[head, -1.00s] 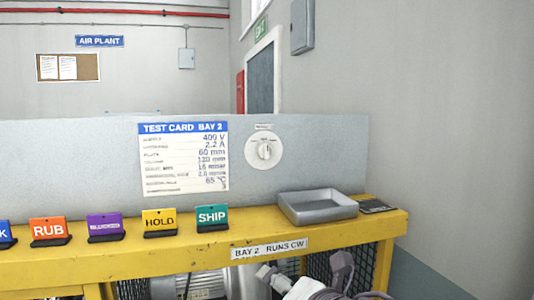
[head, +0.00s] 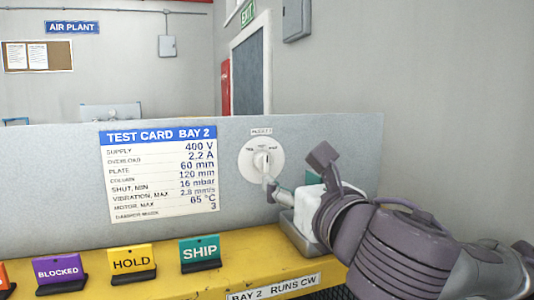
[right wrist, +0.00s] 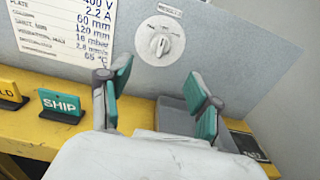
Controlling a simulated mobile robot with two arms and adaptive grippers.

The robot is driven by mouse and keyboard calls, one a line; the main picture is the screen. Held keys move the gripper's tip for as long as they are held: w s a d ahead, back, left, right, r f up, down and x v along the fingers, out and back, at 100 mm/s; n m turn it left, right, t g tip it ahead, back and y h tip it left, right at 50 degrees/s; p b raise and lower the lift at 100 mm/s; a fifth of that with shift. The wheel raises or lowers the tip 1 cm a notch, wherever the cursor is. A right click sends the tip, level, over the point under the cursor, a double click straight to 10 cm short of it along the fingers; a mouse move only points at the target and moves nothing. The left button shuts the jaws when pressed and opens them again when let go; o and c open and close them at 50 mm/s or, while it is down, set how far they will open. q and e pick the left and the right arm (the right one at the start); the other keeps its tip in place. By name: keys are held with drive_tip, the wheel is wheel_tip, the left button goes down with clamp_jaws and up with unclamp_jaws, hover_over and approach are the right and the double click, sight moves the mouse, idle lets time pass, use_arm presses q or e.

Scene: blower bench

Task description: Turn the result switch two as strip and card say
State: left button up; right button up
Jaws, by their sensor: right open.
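The result switch (head: 262,157) is a white round dial with a raised knob on the grey back panel, right of the test card (head: 158,175). Its knob stands about upright; the small position marks are too blurred to read. In the right wrist view the switch (right wrist: 160,42) lies ahead, just beyond the fingertips. My right gripper (head: 294,172) is open and empty, in front of the panel just below and right of the dial, not around the knob. Its two teal-padded fingers also show in the right wrist view (right wrist: 160,82). The strip (head: 273,288) reads BAY 2 RUNS CW. My left gripper is out of view.
On the yellow bench stand signs SHIP (head: 200,252), HOLD (head: 131,262) and BLOCKED (head: 59,270). A grey metal tray (right wrist: 172,117) sits below the right gripper, with a small dark plate (right wrist: 249,146) beside it. The space before the dial is free.

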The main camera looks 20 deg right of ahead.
approach(267, 165)
drive_tip(key=w, duration=0.2)
drive_tip(key=w+p, duration=0.2)
drive_tip(key=w, duration=0.5)
drive_tip(key=shift+a+p, duration=0.1)
drive_tip(key=shift+p, duration=0.25)
drive_tip(key=shift+w, duration=0.2)
drive_tip(key=shift+w+f, duration=0.1)
drive_tip(key=shift+w, duration=0.2)
drive_tip(key=c, duration=1.1)
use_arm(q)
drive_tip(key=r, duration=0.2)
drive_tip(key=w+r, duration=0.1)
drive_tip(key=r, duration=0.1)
use_arm(e)
drive_tip(key=shift+c, duration=0.2)
